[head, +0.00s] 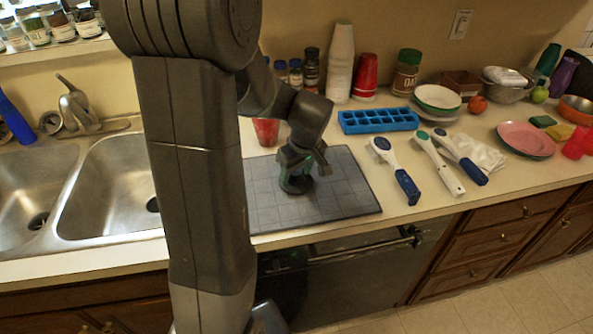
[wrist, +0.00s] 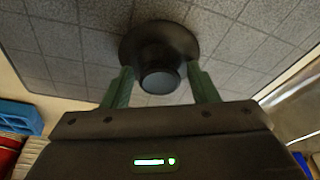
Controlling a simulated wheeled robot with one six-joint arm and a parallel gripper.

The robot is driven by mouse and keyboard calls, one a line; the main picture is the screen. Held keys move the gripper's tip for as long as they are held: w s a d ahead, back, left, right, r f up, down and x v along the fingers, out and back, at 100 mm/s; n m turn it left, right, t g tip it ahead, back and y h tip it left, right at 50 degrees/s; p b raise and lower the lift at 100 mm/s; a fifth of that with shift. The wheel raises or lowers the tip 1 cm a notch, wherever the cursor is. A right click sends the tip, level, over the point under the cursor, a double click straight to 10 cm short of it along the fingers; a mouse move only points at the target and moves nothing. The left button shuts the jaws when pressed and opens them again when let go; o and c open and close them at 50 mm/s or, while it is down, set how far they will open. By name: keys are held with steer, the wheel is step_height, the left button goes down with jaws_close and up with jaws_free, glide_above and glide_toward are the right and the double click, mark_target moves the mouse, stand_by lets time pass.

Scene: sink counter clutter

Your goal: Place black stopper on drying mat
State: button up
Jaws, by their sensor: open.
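The black stopper (wrist: 160,55) sits on the grey tiled drying mat (wrist: 60,40), with its wide flange on the mat and its round knob toward the wrist camera. In the head view the stopper (head: 296,184) shows below my gripper (head: 306,168), on the middle of the mat (head: 345,205). In the wrist view my gripper (wrist: 160,88) is open, with one green finger on each side of the stopper's knob. Small gaps seem to show between the fingers and the knob.
Several brushes, including a white one (head: 440,165), lie to the right. The double sink (head: 105,185) is to the left. The mat's front right is clear.

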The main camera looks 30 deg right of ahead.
mark_target(304, 188)
steer(key=v, duration=1.2)
